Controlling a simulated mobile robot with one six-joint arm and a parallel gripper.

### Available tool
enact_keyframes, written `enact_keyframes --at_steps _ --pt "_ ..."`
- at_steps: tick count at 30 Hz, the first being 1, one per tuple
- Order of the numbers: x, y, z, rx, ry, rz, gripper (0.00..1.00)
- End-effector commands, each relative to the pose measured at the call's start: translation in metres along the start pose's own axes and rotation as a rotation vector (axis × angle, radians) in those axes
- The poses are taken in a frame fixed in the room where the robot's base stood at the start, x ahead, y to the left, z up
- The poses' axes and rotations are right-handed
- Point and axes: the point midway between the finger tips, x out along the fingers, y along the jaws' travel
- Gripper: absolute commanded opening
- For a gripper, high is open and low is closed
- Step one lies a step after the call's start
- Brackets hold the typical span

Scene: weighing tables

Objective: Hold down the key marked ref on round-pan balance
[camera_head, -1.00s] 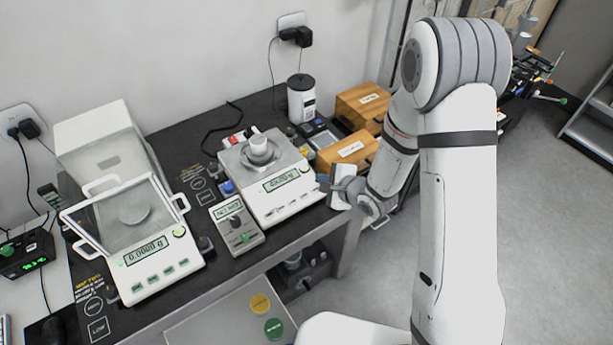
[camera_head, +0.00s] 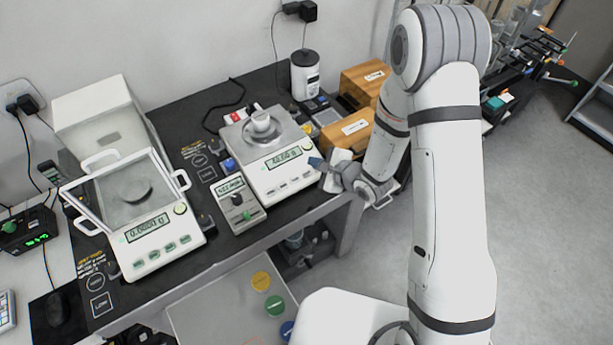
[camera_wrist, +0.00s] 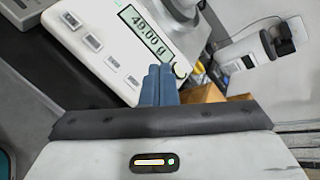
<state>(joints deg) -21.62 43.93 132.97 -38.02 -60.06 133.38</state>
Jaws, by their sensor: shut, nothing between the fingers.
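The balance at the left (camera_head: 168,254) has a round pan (camera_head: 137,191) inside a raised-frame glass shield and reads 0.0000 g. My gripper (camera_head: 314,163) is shut and empty.
A grey handheld box (camera_head: 239,206) with a display and knob stands between the balances. Wooden boxes (camera_head: 345,133) and a white jar (camera_head: 305,76) stand behind and right of the middle balance. A tray (camera_head: 225,310) with coloured discs is below the table's front edge.

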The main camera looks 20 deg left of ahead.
Motion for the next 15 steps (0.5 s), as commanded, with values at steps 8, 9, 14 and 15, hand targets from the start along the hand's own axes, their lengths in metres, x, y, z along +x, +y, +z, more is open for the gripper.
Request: enact_keyframes --at_steps 8,9,14,15 --pt "0.031 0.025 -0.023 0.0 0.0 0.001 0.0" --pt "0.034 0.027 -0.025 0.0 0.0 0.001 0.0" --pt "0.041 0.03 -0.03 0.0 0.0 0.001 0.0" --pt "0.041 0.031 -0.03 0.0 0.0 0.001 0.0"
